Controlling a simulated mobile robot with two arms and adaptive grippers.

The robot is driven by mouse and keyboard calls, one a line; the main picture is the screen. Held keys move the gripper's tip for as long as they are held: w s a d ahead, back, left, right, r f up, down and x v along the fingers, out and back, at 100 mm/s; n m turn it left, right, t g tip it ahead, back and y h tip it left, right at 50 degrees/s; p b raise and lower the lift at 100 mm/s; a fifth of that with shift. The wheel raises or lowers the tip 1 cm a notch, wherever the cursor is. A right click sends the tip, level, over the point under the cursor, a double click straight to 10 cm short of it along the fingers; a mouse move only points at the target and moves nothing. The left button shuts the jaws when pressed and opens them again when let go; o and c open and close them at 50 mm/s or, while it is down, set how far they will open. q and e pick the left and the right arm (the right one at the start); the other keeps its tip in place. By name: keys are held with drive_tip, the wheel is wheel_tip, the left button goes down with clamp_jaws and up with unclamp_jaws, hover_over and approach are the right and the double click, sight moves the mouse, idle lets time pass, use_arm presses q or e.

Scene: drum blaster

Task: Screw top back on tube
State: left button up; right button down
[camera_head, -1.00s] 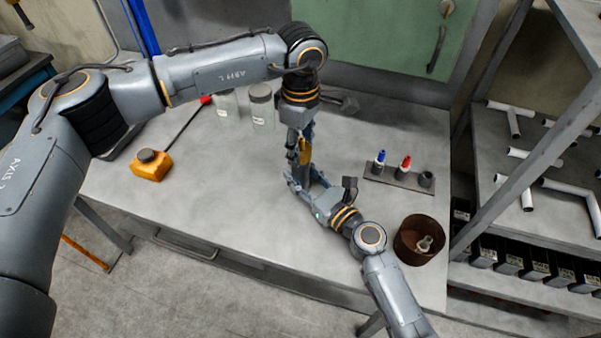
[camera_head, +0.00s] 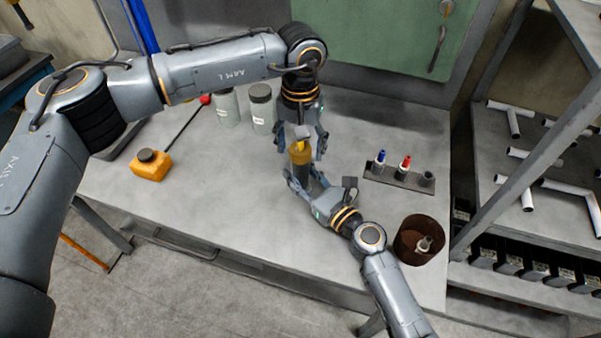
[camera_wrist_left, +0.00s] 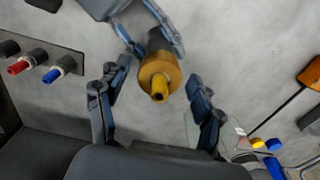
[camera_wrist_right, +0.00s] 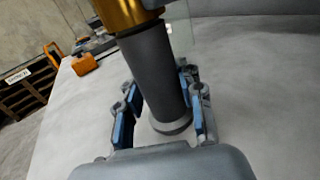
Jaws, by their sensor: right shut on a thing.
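The dark grey tube (camera_wrist_right: 155,75) stands upright in my right gripper (camera_head: 306,180); the blue-padded fingers close on it from both sides in the right wrist view. A gold top (camera_head: 301,155) with a small yellow nub sits at the tube's upper end; whether it is screwed tight cannot be told. My left gripper (camera_head: 304,140) points down over the top. In the left wrist view its fingers are spread apart, with the gold top (camera_wrist_left: 158,76) between them and gaps on both sides.
A rack (camera_head: 398,178) with a blue-tipped and a red-tipped piece stands to the right. A rusty round container (camera_head: 404,240) is near the right edge. The front left tabletop is clear.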

use_arm(q)
drive_tip(key=shift+r, duration=0.1)
drive_tip(key=shift+r, duration=2.2)
drive_tip(key=shift+c, duration=0.5)
